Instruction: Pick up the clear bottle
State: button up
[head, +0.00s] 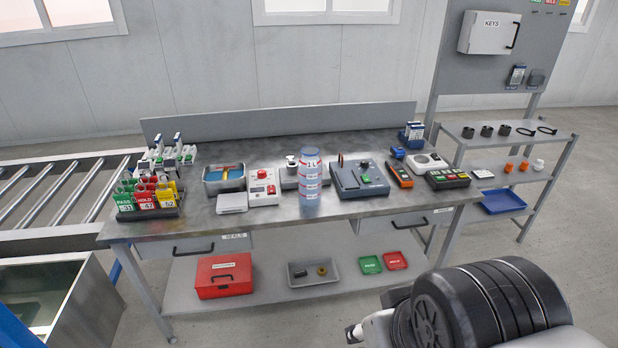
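The clear bottle (311,181) stands upright near the front edge of the grey workbench (255,221). It is a tall see-through cylinder with a bluish tint, red marks and a "1 L" label. Nothing is holding it. Part of my arm shows large at the bottom right, in front of the bench and well apart from the bottle. I cannot make out my gripper's fingers in this view.
A red-and-white device (263,187) stands left of the bottle and a grey instrument (358,180) right of it. A small white scale (232,203) and a tag rack (148,198) are further left. A shelf unit (508,170) stands at the right.

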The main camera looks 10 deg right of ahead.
aim_at(310, 164)
jog(key=i+j+u, duration=0.2)
jog(key=i, duration=0.6)
jog(key=i+u, duration=0.25)
jog(key=i, duration=0.55)
